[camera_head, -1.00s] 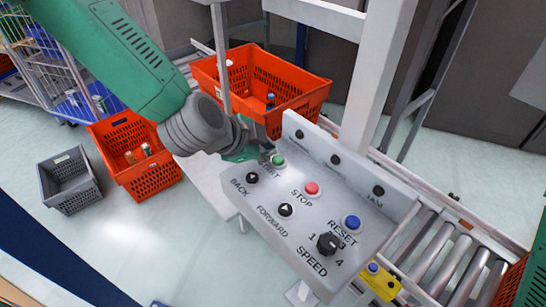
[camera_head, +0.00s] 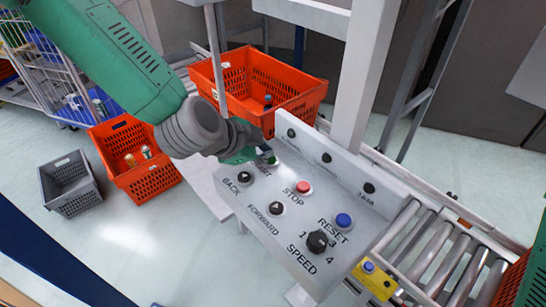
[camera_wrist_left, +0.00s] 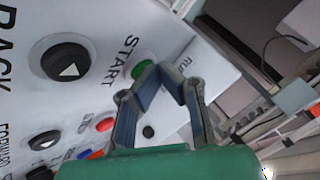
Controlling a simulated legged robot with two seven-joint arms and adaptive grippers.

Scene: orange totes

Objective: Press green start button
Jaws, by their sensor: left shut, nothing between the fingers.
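The green START button (camera_head: 272,160) is at the far left end of the grey control panel (camera_head: 240,205), partly covered by my gripper in the head view. It also shows in the left wrist view (camera_wrist_left: 143,69), beside the START label. My left gripper (camera_head: 262,157) is over that end of the panel, shut and empty. In the left wrist view its fingertips (camera_wrist_left: 163,68) meet right next to the green button and overlap its edge. I cannot tell whether they touch it.
A red STOP button (camera_head: 303,187), blue RESET button (camera_head: 343,220), black BACK button (camera_head: 244,178), FORWARD button (camera_head: 276,208) and SPEED knob (camera_head: 317,241) share the panel. A grey post (camera_head: 365,85) stands behind it. An orange tote (camera_head: 290,110) is beyond; rollers (camera_head: 440,262) lie right.

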